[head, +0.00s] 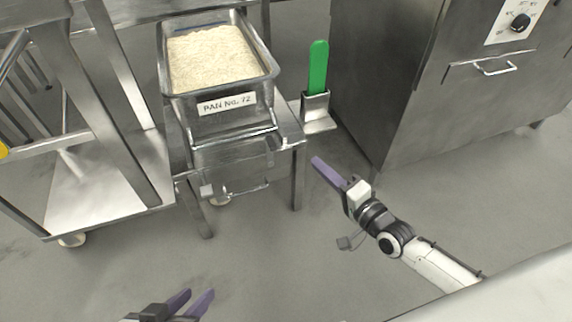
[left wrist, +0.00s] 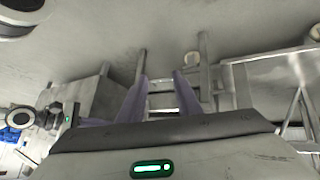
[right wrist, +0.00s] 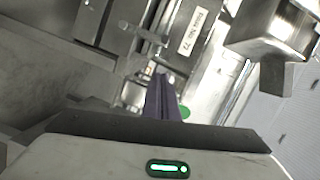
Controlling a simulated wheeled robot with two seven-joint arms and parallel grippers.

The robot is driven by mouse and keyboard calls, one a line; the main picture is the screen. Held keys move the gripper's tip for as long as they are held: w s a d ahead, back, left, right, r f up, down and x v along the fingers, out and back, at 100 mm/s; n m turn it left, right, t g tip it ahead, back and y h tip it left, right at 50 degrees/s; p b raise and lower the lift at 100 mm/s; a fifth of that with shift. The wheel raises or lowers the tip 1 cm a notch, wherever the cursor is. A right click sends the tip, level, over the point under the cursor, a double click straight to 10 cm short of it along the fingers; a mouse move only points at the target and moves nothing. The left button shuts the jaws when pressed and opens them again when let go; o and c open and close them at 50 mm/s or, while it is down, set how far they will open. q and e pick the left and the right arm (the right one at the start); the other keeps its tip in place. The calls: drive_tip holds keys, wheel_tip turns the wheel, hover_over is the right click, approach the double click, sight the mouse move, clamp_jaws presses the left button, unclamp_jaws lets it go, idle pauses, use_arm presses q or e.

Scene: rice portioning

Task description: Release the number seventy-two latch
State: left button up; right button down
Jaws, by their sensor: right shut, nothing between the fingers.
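The metal pan (head: 262,85) full of rice carries a label (head: 227,104) reading "PAN NO. 72" and sits on a steel stand. The label also shows tilted in the right wrist view (right wrist: 193,31). Below the label are a metal lip and a see-through box-like part (head: 232,165); I cannot tell which part is the latch. My right gripper (head: 317,163) is shut and empty, to the right of the stand and apart from it. My left gripper (head: 192,298) is open and empty at the bottom of the head view, its purple fingers apart.
A green-handled scoop (head: 318,68) stands to the right of the stand. A steel cabinet (head: 400,110) with a knob is at the right. A steel trolley (head: 95,195) is at the left. The grey floor in front is clear.

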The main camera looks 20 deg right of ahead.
use_arm(q)
drive_tip(key=shift+d+f, duration=0.1)
drive_tip(key=shift+f, duration=0.1)
use_arm(e)
drive_tip(key=shift+w+d+m, duration=0.3)
drive_tip(key=shift+w+d, duration=0.1)
drive_tip(key=shift+w, duration=0.15)
